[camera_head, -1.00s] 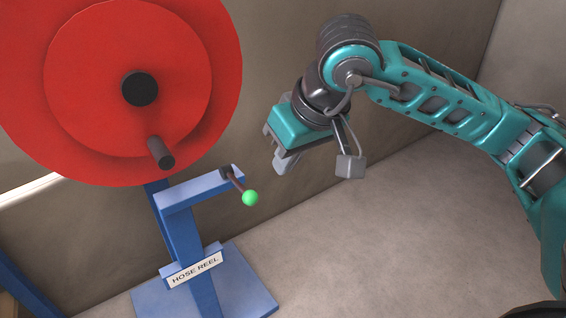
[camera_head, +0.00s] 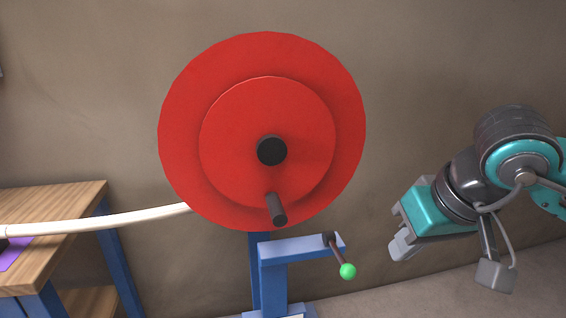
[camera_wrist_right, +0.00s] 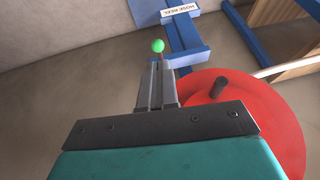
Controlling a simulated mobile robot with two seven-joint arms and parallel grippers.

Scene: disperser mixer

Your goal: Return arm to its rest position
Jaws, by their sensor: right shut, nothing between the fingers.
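My right gripper (camera_head: 402,247) is at the right of the head view, with its teal hand and grey fingers. It is shut and empty, to the right of the hose reel's green-tipped lever (camera_head: 348,271) and apart from it. In the right wrist view the closed fingers (camera_wrist_right: 157,88) point toward the lever's green ball (camera_wrist_right: 158,46), which shows just beyond their tips. The rest of my right arm runs out of the head view at the right. My left arm and gripper are not in view.
The red hose reel (camera_head: 180,130) with a black crank handle (camera_head: 277,209) stands on a blue stand (camera_head: 290,250) left of my gripper. A white hose (camera_head: 110,221) runs left to a wooden table (camera_head: 60,197). A brown wall (camera_head: 440,60) is behind.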

